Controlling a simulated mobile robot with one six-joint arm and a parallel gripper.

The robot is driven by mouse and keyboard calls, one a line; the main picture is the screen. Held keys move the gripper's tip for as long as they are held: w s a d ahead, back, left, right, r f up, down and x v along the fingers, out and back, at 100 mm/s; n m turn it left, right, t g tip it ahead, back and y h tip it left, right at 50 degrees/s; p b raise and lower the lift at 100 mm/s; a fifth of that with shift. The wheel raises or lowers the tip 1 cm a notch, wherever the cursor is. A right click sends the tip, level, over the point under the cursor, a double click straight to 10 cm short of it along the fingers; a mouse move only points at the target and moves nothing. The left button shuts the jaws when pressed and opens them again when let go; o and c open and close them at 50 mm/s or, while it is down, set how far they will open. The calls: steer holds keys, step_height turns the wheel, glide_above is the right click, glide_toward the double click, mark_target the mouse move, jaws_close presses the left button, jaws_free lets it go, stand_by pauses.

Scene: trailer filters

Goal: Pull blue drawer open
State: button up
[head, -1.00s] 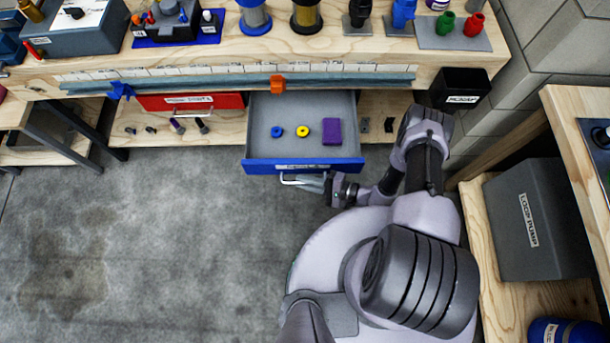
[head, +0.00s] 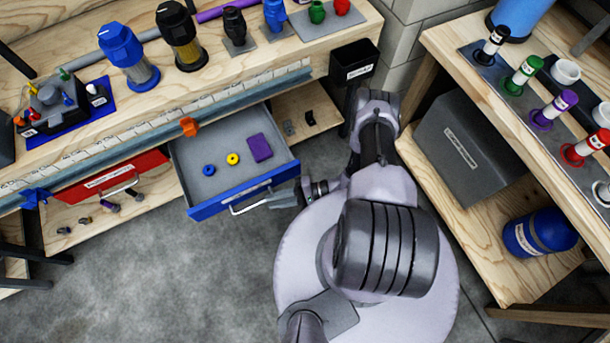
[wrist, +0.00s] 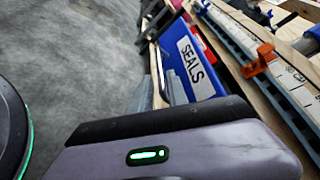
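The blue drawer (head: 245,192) is pulled out from under the workbench, and its grey inside shows. A blue ring (head: 209,170), a yellow ring (head: 233,159) and a purple block (head: 260,148) lie in it. Its metal bar handle (head: 247,206) is on the front. My gripper (head: 280,199) is at the right end of the handle; I cannot tell whether its fingers are closed around the bar. In the wrist view the blue front (wrist: 190,65) carries a "SEALS" label, with the handle (wrist: 158,77) alongside; the fingers are not clear there.
A red drawer (head: 110,180) is shut to the left. An orange clip (head: 189,127) sits on the bench edge. A black bin (head: 354,62) hangs at the bench's right end. A second bench with a grey box (head: 470,145) stands right. The floor (head: 150,280) at left is clear.

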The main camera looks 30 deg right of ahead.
steer(key=p+v, duration=0.1)
steer(key=v, duration=0.9)
steer(key=shift+d, duration=0.25)
steer(key=shift+s+r, duration=0.1)
